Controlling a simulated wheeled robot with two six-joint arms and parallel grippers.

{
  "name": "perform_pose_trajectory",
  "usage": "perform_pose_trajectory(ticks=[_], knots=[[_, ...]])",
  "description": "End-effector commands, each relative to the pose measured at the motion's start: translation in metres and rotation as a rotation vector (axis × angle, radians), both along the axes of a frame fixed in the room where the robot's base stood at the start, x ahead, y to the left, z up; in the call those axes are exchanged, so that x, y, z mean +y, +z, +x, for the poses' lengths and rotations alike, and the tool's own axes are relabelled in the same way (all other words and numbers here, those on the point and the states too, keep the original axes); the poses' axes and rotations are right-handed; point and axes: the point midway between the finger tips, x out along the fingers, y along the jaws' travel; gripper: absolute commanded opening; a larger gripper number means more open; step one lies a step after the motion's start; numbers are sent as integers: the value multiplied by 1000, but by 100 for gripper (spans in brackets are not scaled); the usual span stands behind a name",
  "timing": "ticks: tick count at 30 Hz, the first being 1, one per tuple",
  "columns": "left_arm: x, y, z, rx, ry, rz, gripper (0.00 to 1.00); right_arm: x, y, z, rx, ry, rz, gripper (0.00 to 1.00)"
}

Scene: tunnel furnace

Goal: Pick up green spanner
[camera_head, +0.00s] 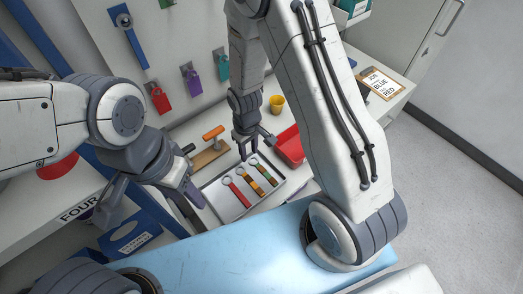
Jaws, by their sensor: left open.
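A green spanner (270,176) lies in a shallow tray (212,196) on the white bench. It is the rightmost of three spanners, beside an orange-yellow one (257,184) and a red one (238,193). My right gripper (256,150) hangs just above the tray's far edge, close to the ring ends of the spanners. Its fingers look apart with nothing between them. My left gripper (150,208) is open and empty, left of the tray by the shelf.
A red bin (290,146) stands right of the tray, with a yellow cup (277,104) behind it. An orange-handled tool (212,133) lies on a wooden block (210,155). A clipboard (379,83) is at the right. A blue box (128,240) sits at the lower left.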

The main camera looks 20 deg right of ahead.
Motion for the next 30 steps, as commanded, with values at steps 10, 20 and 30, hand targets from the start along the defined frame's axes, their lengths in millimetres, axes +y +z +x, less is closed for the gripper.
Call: perform_pose_trajectory(ticks=[10, 20, 30], knots=[[0, 57, 0, 1, -1, 1, 50, -42, -26, 1, 15, -52, 3, 40], [0, 19, 0, 1, -3, 1, 50, -43, -69, 1, 14, -52, 4, 40], [0, 1, 0, 0, -5, 1, 50, -43, -89, 1, 14, -51, 4, 40]])
